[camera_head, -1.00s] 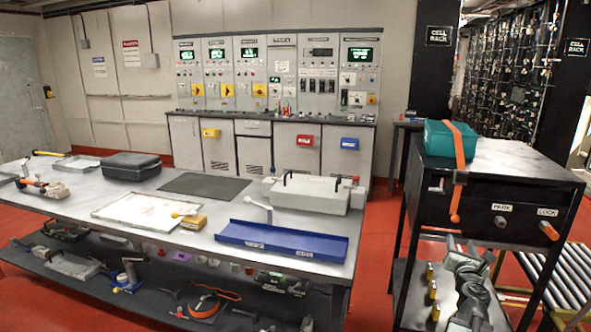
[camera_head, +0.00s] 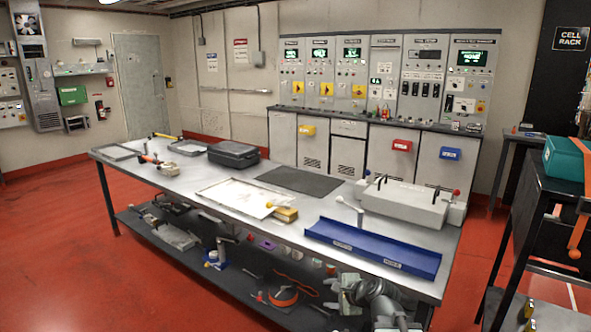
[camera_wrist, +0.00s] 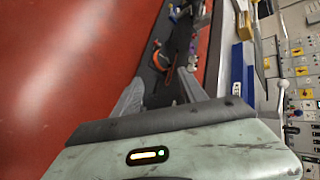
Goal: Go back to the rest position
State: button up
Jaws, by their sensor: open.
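My gripper (camera_wrist: 162,88) is open in the wrist view, with its two grey fingers apart. I see nothing held between them; the dark lower shelf (camera_wrist: 152,90) of the workbench and the red floor show beyond. In the head view part of my arm (camera_head: 378,300) shows low at the bottom, in front of the workbench (camera_head: 290,212). The fingertips are hard to make out there.
A blue tray (camera_head: 372,247), a grey device (camera_head: 405,203), a black case (camera_head: 233,154) and a white tray (camera_head: 238,198) are on the bench. A black cart with a teal bin (camera_head: 564,158) stands at right. Red floor (camera_head: 60,240) is open at left.

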jog(key=s+a+f+n+g+h, duration=0.1)
jog(key=s+a+f+n+g, duration=0.15)
jog(key=s+f+n, duration=0.2)
jog(key=s+d+f+n+g+h, duration=0.5)
jog(key=s+d+n+g, duration=0.1)
jog(key=s+d+n, duration=0.4)
notch_tip(320, 180, up, 17)
jog(key=s+a+n+p, duration=0.1)
jog(key=a+p, duration=0.1)
jog(key=p, duration=1.4)
jog(key=shift+s+f, duration=0.1)
